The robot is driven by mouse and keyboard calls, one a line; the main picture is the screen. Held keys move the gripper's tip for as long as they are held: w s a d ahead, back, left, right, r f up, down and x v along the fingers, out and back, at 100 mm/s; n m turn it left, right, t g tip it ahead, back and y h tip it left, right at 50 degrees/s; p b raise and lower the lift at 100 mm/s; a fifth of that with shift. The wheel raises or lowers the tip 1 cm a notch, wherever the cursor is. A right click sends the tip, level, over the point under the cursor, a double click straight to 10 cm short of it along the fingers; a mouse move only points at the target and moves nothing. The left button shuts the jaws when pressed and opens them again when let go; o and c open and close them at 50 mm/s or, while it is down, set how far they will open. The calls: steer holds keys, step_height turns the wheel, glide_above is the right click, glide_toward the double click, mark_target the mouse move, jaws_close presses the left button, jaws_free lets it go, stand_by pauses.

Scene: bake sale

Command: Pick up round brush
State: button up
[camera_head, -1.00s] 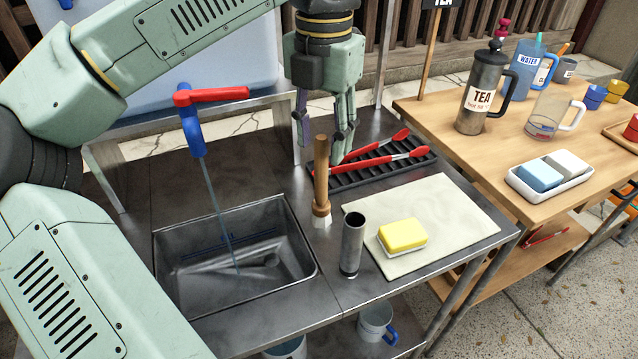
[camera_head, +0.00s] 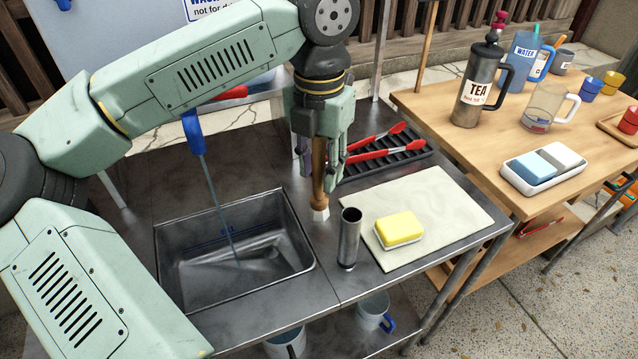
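The round brush (camera_head: 319,190) stands upright on the metal counter just right of the sink, wooden handle up and a pale head at the bottom. My gripper (camera_head: 320,165) points down over it, with its fingers on either side of the upper handle. The handle top is hidden by the gripper. The fingers look spread, and I see no clear grip on the handle. The brush head appears to rest on the counter.
A metal cylinder (camera_head: 349,238) stands close in front of the brush. A yellow sponge (camera_head: 398,228) lies on a pale mat (camera_head: 446,204). Red tongs (camera_head: 385,149) lie on a black rack (camera_head: 412,158) behind. The sink (camera_head: 180,275) with a blue tap (camera_head: 193,130) is left.

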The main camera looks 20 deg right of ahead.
jaws_close()
steer(key=shift+r, duration=0.1)
stand_by(0.4)
